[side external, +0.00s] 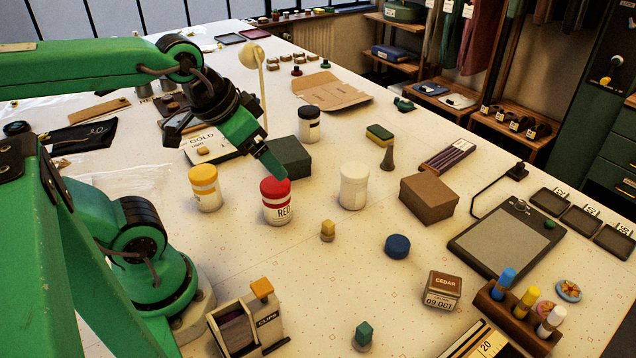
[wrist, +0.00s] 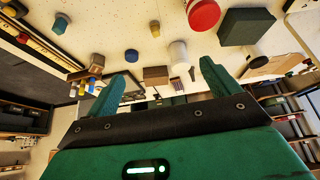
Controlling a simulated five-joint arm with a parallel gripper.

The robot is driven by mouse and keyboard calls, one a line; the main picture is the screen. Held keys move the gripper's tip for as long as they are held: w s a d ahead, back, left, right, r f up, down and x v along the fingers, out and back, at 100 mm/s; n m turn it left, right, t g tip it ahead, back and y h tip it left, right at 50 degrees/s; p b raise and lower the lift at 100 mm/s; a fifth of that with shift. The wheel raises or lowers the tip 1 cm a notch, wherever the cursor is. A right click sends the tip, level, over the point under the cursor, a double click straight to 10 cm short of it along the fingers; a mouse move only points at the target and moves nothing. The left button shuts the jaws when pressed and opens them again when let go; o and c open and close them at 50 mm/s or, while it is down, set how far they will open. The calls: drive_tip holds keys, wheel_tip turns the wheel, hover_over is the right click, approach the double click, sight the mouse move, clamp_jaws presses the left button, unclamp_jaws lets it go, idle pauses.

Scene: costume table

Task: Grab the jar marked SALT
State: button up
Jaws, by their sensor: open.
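No label reading SALT is legible on any jar. A white jar (side external: 354,187) stands upright mid-table, its marking unreadable; it also shows in the wrist view (wrist: 178,54). A red-lidded jar (side external: 277,203) reads RED; its lid is at the top of the wrist view (wrist: 203,13). A yellow-lidded jar (side external: 206,189) stands left of it. A black-lidded jar (side external: 309,124) with an unreadable label stands farther back. My gripper (wrist: 162,84) is open and empty, its fingers spread in the wrist view. In the side view a green finger (side external: 265,155) overlaps the red lid; contact cannot be told.
A dark green box (side external: 287,158) sits behind the red-lidded jar. A brown box (side external: 428,198) is right of the white jar. A small yellow piece (side external: 328,231) and a blue disc (side external: 397,246) lie in front. A tablet (side external: 508,238) is at right.

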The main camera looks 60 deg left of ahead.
drive_tip(key=shift+w, duration=0.1)
drive_tip(key=m+g, duration=0.2)
drive_tip(key=g, duration=0.2)
approach(355, 169)
drive_tip(key=s+d+r, duration=0.1)
drive_tip(key=s+d, duration=0.1)
drive_tip(key=s, duration=0.3)
drive_tip(key=shift+g, duration=0.7)
drive_tip(key=w+f, duration=0.2)
drive_tip(key=w+a+f, duration=0.1)
drive_tip(key=w+f, duration=0.3)
drive_tip(key=shift+a+f, duration=0.3)
drive_tip(key=shift+f, duration=0.1)
drive_tip(key=shift+w+a+f, duration=0.1)
drive_tip(key=shift+w+f, duration=0.1)
drive_tip(key=shift+f, duration=0.15)
drive_tip(key=shift+f, duration=1.3)
drive_tip(key=shift+f, duration=0.1)
